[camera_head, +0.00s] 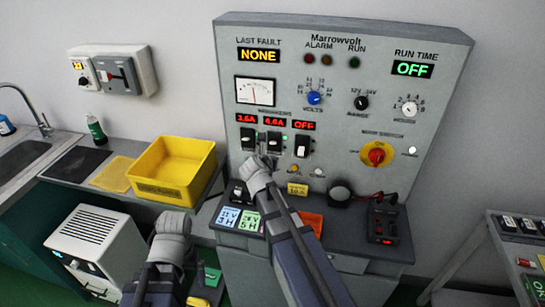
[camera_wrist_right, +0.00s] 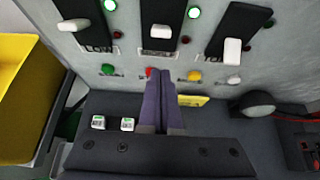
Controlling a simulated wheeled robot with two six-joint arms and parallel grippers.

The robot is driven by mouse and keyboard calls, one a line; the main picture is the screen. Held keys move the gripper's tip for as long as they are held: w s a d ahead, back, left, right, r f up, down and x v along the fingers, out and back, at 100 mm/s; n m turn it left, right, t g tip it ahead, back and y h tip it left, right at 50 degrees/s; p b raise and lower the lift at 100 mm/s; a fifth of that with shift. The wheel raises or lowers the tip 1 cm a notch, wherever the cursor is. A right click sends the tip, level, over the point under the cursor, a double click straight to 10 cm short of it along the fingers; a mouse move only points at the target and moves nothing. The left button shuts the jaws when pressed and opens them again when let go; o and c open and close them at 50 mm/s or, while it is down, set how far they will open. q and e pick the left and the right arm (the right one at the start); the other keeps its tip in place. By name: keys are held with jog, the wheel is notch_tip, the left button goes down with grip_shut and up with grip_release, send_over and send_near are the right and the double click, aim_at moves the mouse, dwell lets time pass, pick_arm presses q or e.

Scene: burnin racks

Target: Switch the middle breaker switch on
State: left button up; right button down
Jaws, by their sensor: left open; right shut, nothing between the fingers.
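The left breaker (camera_head: 249,138) is under 3.6A. My left gripper (camera_head: 207,280) is open, low and away from the panel.
Small coloured buttons (camera_wrist_right: 194,76) line the panel below the breakers. A yellow bin (camera_head: 172,194) is on the left counter.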

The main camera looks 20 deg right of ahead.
jog(key=w+r+p+v, duration=0.1)
jog(key=r+p+v, duration=0.1)
jog(key=p+v, duration=0.5)
jog(key=shift+s+a+r+p, duration=0.25)
jog(key=shift+s+r+p, duration=0.1)
jog(key=shift+s+r, duration=0.5)
jog(key=shift+s+f, duration=0.1)
jog(key=shift+f, duration=0.15)
jog(key=s+a+f+m+g+y+b, duration=0.2)
jog(key=s+a+f+m+g, duration=0.3)
jog(key=m, duration=0.7)
jog(key=s+a+f+m+g+y+b, duration=0.2)
jog(key=s+a+f+m+g+y, duration=0.1)
jog(key=s+a+f+m, duration=0.6)
jog(key=s+a+m+g, duration=0.1)
jog(key=s+a+m, duration=0.3)
jog(key=s, duration=0.3)
jog(key=shift+a+f+g+y+b, duration=0.3)
jog(key=shift+a+f+g, duration=0.1)
